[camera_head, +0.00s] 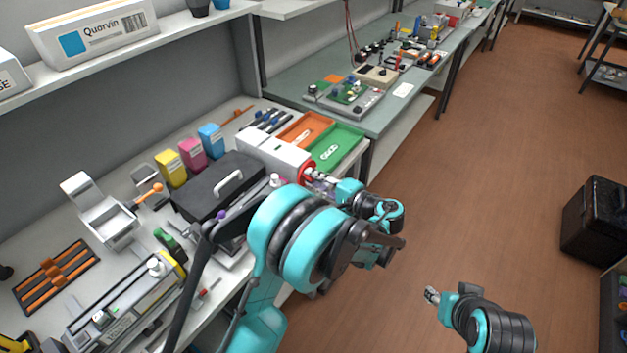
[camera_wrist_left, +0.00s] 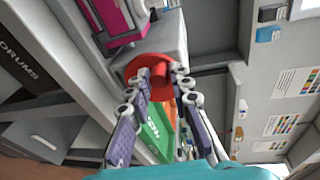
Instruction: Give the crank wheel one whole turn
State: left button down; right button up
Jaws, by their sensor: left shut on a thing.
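The red crank wheel (camera_head: 307,172) is on the end of a white box-shaped housing (camera_head: 268,150) on the bench. In the left wrist view the wheel's red disc (camera_wrist_left: 134,68) faces me, with a red knob (camera_wrist_left: 160,72) standing out from it. My left gripper (camera_head: 316,177) is at the wheel. In the left wrist view its fingertips (camera_wrist_left: 161,80) are on either side of the knob and shut on it. Part of the wheel is hidden behind the fingers. My right gripper (camera_head: 431,295) hangs low over the floor, away from the bench; its finger gap is too small to read.
An orange tray (camera_head: 304,129) and a green tray (camera_head: 351,139) lie behind the housing. A black case with a light handle (camera_head: 198,195) and yellow, magenta and blue cartridges (camera_head: 211,140) stand to its left. The floor (camera_head: 490,150) to the right is mostly clear.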

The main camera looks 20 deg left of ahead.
pick_arm(q)
jog(key=w+m+g, duration=0.1)
jog(key=m, duration=0.2)
jog(key=w+m+g, duration=0.1)
jog(key=m, duration=0.2)
jog(key=w+d+r+m+g+y, duration=0.1)
jog(key=m, duration=0.2)
jog(key=shift+w+d+m+g+p, duration=0.1)
jog(key=shift+w+m+g+p, duration=0.1)
jog(key=shift+m+g+p, duration=0.2)
dwell(0.4)
jog(key=c, duration=1.3)
grip_release()
jog(key=shift+c, duration=0.2)
jog(key=v, duration=1.2)
